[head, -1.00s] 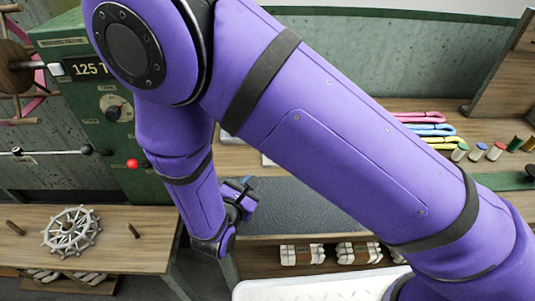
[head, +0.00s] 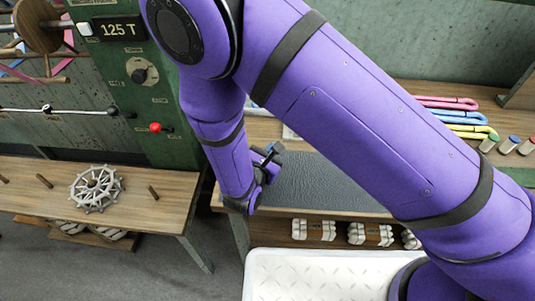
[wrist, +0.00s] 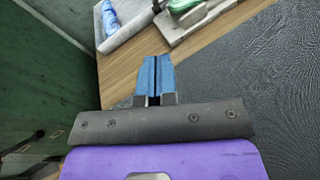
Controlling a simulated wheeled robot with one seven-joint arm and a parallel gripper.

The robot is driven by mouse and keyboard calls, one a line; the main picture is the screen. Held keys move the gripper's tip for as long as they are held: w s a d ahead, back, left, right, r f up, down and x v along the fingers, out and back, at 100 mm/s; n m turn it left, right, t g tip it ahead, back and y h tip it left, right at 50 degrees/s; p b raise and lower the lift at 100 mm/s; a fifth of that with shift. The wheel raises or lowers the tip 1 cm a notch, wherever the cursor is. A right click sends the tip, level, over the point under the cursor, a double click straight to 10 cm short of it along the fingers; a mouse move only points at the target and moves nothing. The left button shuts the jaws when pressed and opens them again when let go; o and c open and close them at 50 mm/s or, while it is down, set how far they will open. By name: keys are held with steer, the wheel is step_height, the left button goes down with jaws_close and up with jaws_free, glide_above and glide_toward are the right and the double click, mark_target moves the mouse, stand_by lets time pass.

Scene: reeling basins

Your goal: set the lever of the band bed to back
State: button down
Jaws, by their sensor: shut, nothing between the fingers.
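A lever with a red ball knob (head: 155,127) sticks out low on the front of the green machine (head: 158,95) at the left in the head view. A lever with a black knob (head: 113,110) on a thin rod is to its left. I cannot read their labels, so I cannot tell which belongs to the band bed. My gripper (head: 271,150) is to the right of the red knob, apart from it, over the dark mat. In the wrist view its blue fingers (wrist: 155,62) are shut together and empty. No lever shows in that view.
A wooden bench (head: 150,220) with a spoked reel (head: 96,188) and pegs stands below the machine. A grey tray (wrist: 130,45) lies ahead in the wrist view.

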steer(key=x, duration=0.5)
steer(key=shift+w+d+r, duration=0.55)
steer(key=shift+w+r, duration=0.15)
steer(key=shift+w, duration=0.1)
steer(key=shift+w+d+r, duration=0.35)
steer(key=shift+w+r, duration=0.1)
steer(key=shift+w, duration=0.15)
steer(key=shift+r, duration=0.1)
steer(key=w+r+n+g, duration=0.1)
steer(key=w+r+g, duration=0.2)
steer(key=w, duration=0.4)
steer(key=w+r+g+y, duration=0.1)
steer(key=w+r+g, duration=0.3)
steer(key=w, duration=0.3)
steer(key=shift+d+r+n, duration=0.2)
steer(key=shift+r+n, duration=0.2)
steer(key=shift+r, duration=0.3)
